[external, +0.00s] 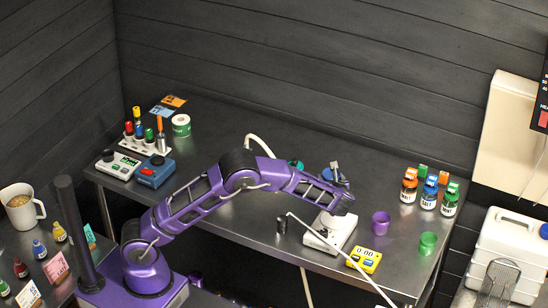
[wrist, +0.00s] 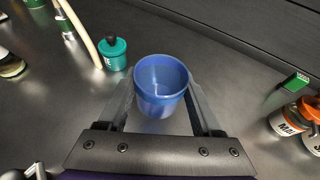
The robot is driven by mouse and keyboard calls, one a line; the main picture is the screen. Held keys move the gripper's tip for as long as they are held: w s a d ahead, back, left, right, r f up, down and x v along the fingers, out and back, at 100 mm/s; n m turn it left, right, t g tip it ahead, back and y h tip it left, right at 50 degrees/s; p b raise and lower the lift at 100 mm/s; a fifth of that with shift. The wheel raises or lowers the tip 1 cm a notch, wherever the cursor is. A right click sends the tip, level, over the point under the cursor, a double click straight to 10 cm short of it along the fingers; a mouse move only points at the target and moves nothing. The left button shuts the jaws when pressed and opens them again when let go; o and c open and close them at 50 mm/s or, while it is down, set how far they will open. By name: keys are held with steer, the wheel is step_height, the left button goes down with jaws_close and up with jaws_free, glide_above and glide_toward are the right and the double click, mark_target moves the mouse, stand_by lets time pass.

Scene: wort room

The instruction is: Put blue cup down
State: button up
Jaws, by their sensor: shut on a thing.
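The blue cup (wrist: 161,82) sits between the two fingers of my gripper (wrist: 158,98) in the wrist view, with its open top facing the camera and its inside empty. My gripper is shut on it. In the external view my gripper (external: 336,178) is over the middle of the steel table, behind the white device, and only a little of the blue cup shows beside it. I cannot tell whether the cup's base touches the table.
A teal pot (wrist: 114,53) stands left of the cup. A purple cup (external: 380,223), a green cup (external: 428,243), a white device (external: 330,232) and a yellow timer (external: 364,260) stand nearer the front. Several bottles (external: 428,195) stand at the right. Table (external: 240,125) is clear at the back.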

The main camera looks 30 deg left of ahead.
steer(key=s+a+r+n+g+y+p, duration=0.1)
steer(key=s+a+n+g+y, duration=0.15)
steer(key=a, duration=0.45)
steer(key=s+a+n+g+y+p, duration=0.1)
steer(key=a+n+g+y, duration=0.15)
steer(key=a, duration=0.45)
steer(key=n+g+y, duration=0.1)
steer(key=n+g, duration=0.2)
steer(key=n, duration=0.1)
glide_above(250, 200)
step_height(250, 200, down, 4)
steer(key=shift+f, duration=2.25)
steer(key=shift+f, duration=0.1)
steer(key=o, duration=1.4)
steer(key=shift+c, duration=0.2)
